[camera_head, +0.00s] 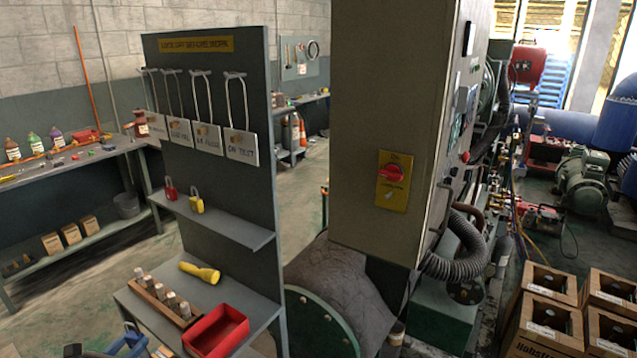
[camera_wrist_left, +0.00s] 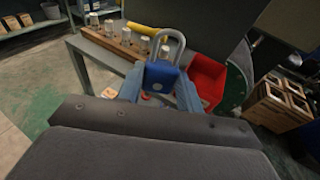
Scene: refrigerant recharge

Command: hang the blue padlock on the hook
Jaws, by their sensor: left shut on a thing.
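The blue padlock (camera_wrist_left: 162,76) is upright between my gripper's fingers in the left wrist view, its grey shackle pointing up. My left gripper (camera_wrist_left: 157,88) is shut on its body. In the head view the left gripper (camera_head: 128,343) is low at the left, in front of the lower bench and well below the hooks; the padlock is hard to separate from the blue fingers there. Several wire hooks, including the rightmost hook (camera_head: 236,76), stick out near the top of the dark lockout board (camera_head: 258,145). Tags (camera_head: 240,146) hang below them. My right gripper is not in view.
A red padlock (camera_head: 170,190) and a yellow padlock (camera_head: 196,202) stand on the board's shelf (camera_head: 235,232). A grey cabinet (camera_head: 362,140) stands right of the board.

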